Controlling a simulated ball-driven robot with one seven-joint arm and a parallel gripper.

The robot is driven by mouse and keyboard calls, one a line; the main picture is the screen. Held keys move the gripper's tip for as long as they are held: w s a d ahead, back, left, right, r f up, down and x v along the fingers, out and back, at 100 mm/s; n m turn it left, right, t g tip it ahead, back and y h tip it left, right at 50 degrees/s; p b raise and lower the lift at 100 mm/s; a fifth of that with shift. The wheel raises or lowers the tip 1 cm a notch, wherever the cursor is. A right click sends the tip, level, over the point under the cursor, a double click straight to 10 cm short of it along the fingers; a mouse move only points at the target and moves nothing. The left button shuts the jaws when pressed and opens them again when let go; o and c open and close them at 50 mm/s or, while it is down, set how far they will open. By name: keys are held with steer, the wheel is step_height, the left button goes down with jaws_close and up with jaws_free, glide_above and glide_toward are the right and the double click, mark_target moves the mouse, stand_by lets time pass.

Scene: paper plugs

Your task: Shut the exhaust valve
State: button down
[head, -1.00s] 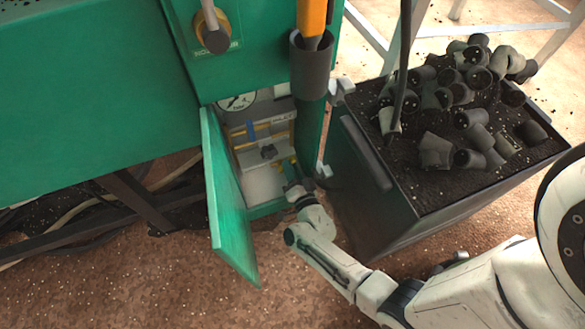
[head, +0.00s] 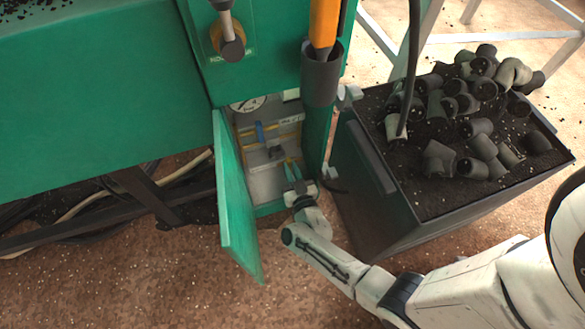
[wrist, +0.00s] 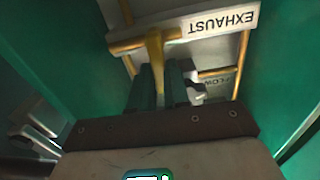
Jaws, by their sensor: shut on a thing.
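The exhaust valve shows in the wrist view as a yellow lever (wrist: 156,50) on a brass-coloured pipe, beside a white plate (wrist: 220,24) reading EXHAUST upside down. My gripper (wrist: 162,82) has its two dark green fingers closed around the lever's lower part. The lever points roughly along the fingers, across the pipe. In the head view my gripper (head: 291,168) reaches into the low opening of the green cabinet, at its right side. The lever is small there and partly hidden by the fingers.
The green cabinet door (head: 236,195) stands open on the left. Inside are a gauge (head: 248,104), a blue valve handle (head: 260,132) and a dark knob (head: 277,152). A dark bin (head: 375,205) of black granules and pipe elbows stands close on the right.

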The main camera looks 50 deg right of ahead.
steer(key=shift+a+f+n, duration=0.1)
steer(key=shift+n, duration=0.2)
stand_by(0.4)
steer(key=c, duration=1.1)
jaws_free()
steer(key=p+v, duration=0.2)
steer(key=v, duration=0.8)
steer(key=shift+s+a+p, duration=0.25)
steer(key=shift+s+p, duration=0.05)
steer(key=shift+p, duration=0.1)
